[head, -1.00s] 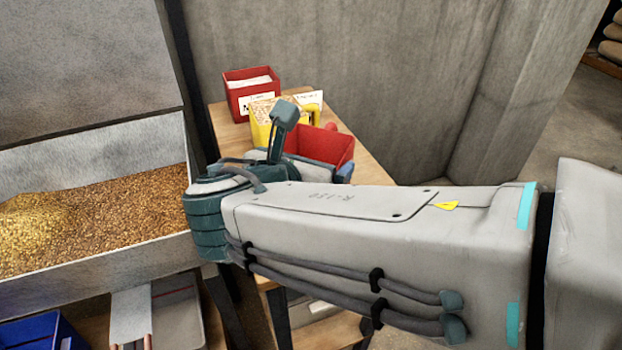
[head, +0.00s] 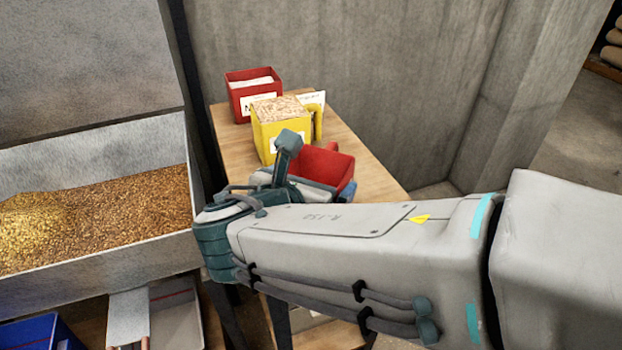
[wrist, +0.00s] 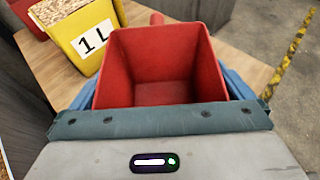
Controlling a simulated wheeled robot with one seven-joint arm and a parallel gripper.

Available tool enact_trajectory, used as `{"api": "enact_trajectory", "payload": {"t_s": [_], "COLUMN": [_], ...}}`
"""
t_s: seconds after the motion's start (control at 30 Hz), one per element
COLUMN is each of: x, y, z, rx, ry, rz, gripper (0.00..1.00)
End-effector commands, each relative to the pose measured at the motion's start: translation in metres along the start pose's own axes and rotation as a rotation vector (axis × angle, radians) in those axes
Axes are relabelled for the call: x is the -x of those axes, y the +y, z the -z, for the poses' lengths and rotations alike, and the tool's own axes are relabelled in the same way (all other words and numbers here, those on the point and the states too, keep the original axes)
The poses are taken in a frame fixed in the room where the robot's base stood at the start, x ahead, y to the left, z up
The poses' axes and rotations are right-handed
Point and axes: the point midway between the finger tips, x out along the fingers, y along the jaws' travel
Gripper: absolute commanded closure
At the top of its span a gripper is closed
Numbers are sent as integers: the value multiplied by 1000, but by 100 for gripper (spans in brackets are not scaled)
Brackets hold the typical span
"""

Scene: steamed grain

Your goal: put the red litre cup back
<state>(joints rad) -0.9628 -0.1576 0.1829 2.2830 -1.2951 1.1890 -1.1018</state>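The red litre cup (head: 325,168) is an empty, square, open-topped cup at the front of the narrow wooden table (head: 375,165). It also fills the middle of the wrist view (wrist: 165,60), with its red handle at the far side. My gripper (wrist: 163,85) has a blue finger against each side of the cup and is shut on it. In the head view my wrist hides the cup's near lower part, and I cannot tell whether its base touches the table.
A yellow cup (head: 283,125) full of grain, labelled 1 L, stands just behind the red cup. A metal grain trough (head: 100,270) lies left; a concrete wall (head: 370,70) rises behind.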

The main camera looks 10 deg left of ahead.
Motion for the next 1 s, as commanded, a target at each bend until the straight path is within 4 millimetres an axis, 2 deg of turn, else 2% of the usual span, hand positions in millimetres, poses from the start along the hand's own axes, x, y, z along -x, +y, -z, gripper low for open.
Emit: {"api": "enact_trajectory", "payload": {"t_s": [0.17, 0.5, 0.7, 0.83, 1.0], "x": [10, 81, 111, 120, 122], "y": [0, 1, 1, 0, 0], "z": [-5, -5, -4, -4, -3], "rx": [-1, -1, -1, -1, -1], "ry": [-1, -1, -1, 0, 0], "rz": [-2, -4, -2, 0, 1], "gripper": [0, 0, 0, 0, 0]}}
